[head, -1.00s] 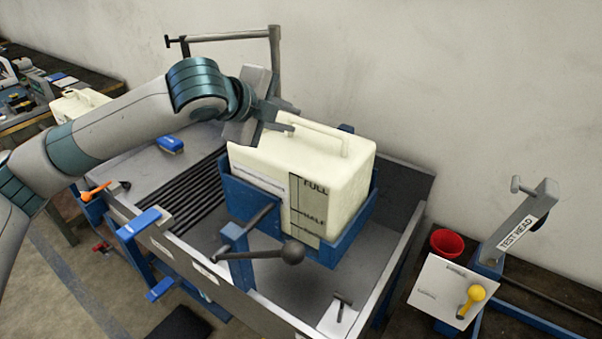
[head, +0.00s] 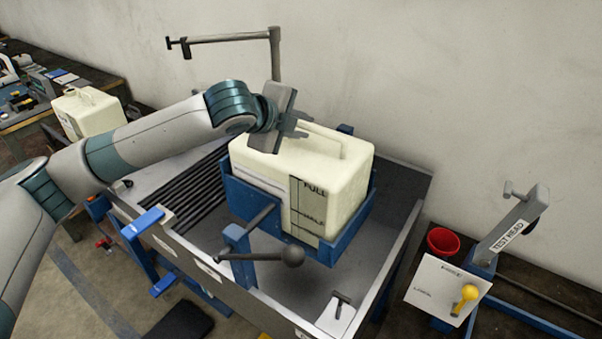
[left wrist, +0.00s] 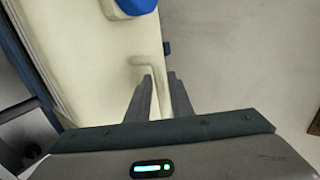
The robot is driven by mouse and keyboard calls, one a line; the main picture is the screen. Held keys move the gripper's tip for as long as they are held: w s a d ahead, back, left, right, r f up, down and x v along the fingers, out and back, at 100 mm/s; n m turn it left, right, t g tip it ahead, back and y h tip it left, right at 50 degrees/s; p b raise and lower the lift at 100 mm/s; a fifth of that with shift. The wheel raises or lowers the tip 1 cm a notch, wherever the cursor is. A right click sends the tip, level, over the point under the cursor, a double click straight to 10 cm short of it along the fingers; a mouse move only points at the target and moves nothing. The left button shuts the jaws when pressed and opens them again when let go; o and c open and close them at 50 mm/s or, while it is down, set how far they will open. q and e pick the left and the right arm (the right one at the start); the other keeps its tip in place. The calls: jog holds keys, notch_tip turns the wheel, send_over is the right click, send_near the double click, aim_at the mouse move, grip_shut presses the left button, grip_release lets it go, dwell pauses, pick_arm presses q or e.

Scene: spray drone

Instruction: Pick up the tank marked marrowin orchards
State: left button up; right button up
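A cream tank (head: 300,165) with a top handle (head: 322,138) sits upright in a blue cradle (head: 330,252). Its front shows FULL and HALF marks; I can read no owner's name on it. My left gripper (head: 302,126) is over the far left part of the tank, at the left end of the handle. In the left wrist view the fingers (left wrist: 160,80) stand a little apart, with the handle (left wrist: 148,62) running in between them. A second cream tank (head: 88,112) stands at the far left. My right gripper is not in view.
The grey tray (head: 395,240) has a raised rim. A red cup (head: 443,241), a white card (head: 440,290) and the TEST HEAD post (head: 510,232) stand at right. A grey post (head: 275,55) rises behind.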

pick_arm(q)
jog(key=shift+w+d+f, duration=0.2)
jog(key=shift+w+f, duration=0.05)
jog(key=shift+c, duration=0.3)
grip_shut()
dwell(1.2)
jog(key=shift+r, duration=0.15)
